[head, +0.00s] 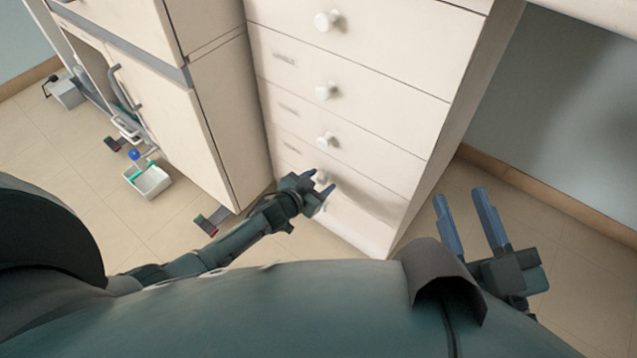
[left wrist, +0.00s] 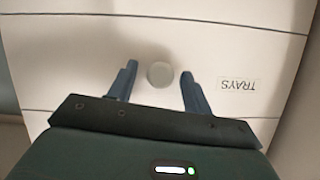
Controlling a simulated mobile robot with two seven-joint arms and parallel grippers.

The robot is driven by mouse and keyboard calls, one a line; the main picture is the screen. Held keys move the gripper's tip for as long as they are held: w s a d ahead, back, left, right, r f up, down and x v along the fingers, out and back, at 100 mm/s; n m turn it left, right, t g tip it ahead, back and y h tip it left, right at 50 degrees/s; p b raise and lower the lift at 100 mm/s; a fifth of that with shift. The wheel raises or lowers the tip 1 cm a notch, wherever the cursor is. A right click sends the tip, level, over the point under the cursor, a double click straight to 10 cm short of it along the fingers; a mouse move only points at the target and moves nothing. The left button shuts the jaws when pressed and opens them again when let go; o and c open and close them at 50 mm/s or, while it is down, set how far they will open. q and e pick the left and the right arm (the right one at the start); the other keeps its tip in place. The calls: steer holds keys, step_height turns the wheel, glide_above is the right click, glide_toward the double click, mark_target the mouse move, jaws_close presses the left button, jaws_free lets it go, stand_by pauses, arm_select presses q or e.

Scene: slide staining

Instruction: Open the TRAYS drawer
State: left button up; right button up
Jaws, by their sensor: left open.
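The TRAYS drawer (left wrist: 60,65) has a pale front with a printed TRAYS label (left wrist: 237,85), upside down in the left wrist view. Its round whitish knob (left wrist: 160,74) sits between the two blue fingers of my left gripper (left wrist: 155,85), apart from both. In the head view my left gripper (head: 320,188) is at the low drawer's knob (head: 321,176), which it partly hides. The left gripper is open. The drawer front looks flush with the cabinet. My right gripper (head: 463,212) is open and empty, right of the cabinet.
Drawers with knobs (head: 327,20) stand above in the same cabinet (head: 445,120). A cupboard (head: 165,120) stands to the left. A white bin (head: 149,182) and a grey box (head: 66,93) are on the tiled floor. Floor to the right is clear.

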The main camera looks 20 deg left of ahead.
arm_select(q)
jaws_close()
stand_by(0.4)
